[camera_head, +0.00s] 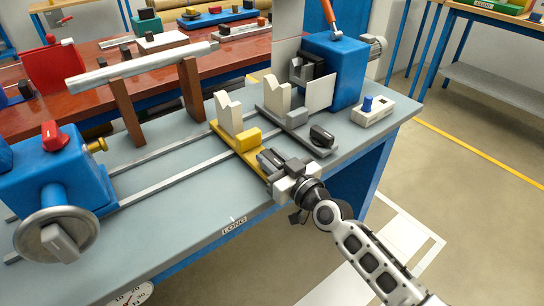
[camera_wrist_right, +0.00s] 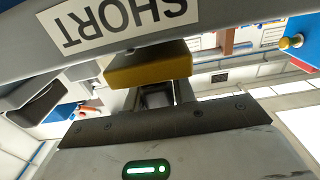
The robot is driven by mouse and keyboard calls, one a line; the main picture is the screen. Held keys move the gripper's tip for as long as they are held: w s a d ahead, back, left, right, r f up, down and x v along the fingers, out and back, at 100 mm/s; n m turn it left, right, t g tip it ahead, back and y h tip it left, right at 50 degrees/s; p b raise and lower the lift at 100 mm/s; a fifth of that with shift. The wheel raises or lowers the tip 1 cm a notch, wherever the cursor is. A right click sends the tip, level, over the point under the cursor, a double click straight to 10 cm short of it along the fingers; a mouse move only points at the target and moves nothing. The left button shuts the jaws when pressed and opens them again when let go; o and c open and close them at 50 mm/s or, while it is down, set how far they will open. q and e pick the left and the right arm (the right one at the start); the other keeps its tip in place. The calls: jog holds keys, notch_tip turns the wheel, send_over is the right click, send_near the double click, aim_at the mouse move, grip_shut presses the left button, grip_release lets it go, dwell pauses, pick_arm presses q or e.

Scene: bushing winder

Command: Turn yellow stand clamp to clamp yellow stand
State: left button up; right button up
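The yellow stand (camera_head: 248,163) has a yellow base and a pale V-shaped upright (camera_head: 231,118), and sits across the rails on the grey bench. A dark part (camera_head: 269,160) shows at the base's front end. It may be the yellow stand clamp or part of my gripper; I cannot tell. My right gripper (camera_head: 280,172) is at that front end, and its body hides much of the spot. In the right wrist view a yellow block (camera_wrist_right: 150,64) lies just ahead of the gripper. The finger gap is not clear. My left gripper is not in view.
A grey stand with a black clamp knob (camera_head: 321,136) stands just right of the yellow stand. A blue machine head (camera_head: 335,68) is at the back right. A blue handwheel unit (camera_head: 60,180) is at left. A "SHORT" label (camera_wrist_right: 118,22) marks the bench edge.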

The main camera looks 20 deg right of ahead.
jog(key=o, duration=0.3)
jog(key=v, duration=1.6)
jog(key=shift+f, duration=0.1)
pick_arm(q)
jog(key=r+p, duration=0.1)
jog(key=p, duration=0.2)
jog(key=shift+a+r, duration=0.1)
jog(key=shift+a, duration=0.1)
pick_arm(e)
jog(key=s+a+f+m+g+h, duration=0.1)
jog(key=s+a+f+g+h, duration=0.1)
jog(key=s+a+f+g, duration=0.4)
jog(key=s+a+f, duration=0.1)
jog(key=s+f, duration=0.1)
jog(key=s, duration=0.1)
jog(key=shift+f+m, duration=0.3)
jog(key=shift+m, duration=0.1)
